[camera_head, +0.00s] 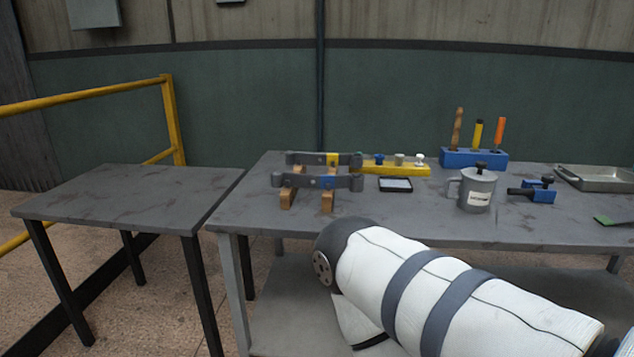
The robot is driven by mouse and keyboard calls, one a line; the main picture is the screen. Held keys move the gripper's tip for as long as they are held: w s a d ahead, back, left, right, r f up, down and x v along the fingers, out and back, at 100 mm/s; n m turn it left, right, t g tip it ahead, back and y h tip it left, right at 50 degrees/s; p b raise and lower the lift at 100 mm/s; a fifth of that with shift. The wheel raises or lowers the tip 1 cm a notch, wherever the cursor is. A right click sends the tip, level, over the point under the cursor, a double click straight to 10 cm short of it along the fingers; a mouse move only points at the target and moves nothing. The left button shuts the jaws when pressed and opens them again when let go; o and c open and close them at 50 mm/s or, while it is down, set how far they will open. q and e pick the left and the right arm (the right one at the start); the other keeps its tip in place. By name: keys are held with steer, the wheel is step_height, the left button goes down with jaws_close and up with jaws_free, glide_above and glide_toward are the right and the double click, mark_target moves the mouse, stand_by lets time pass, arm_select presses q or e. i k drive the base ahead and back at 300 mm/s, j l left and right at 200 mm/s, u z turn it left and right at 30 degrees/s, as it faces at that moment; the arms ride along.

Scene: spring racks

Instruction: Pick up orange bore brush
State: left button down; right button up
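The orange-handled brush (499,130) stands upright in the right hole of a blue holder block (472,158) at the back of the long grey table (400,210). Its lower part is hidden in the block. A yellow-handled tool (477,133) with a dark top stands in the middle of the block, and a brown wooden one (457,129) stands on the left. Neither gripper shows in the head view. A large white arm link of mine, with grey bands, fills the lower right.
Grey leaf-spring bars (335,182) rest on wooden blocks at the table's left. A yellow rack (395,168), dark-framed pad (395,185), grey mug (477,190), blue clamp-like tool (540,191) and metal tray (600,178) also lie there. A bare side table (130,195) stands left.

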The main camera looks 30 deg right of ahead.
mark_target(501, 122)
steer(key=z, duration=2.1)
steer(key=i+l+u, duration=0.25)
steer(key=i+l, duration=0.4)
steer(key=i, duration=0.15)
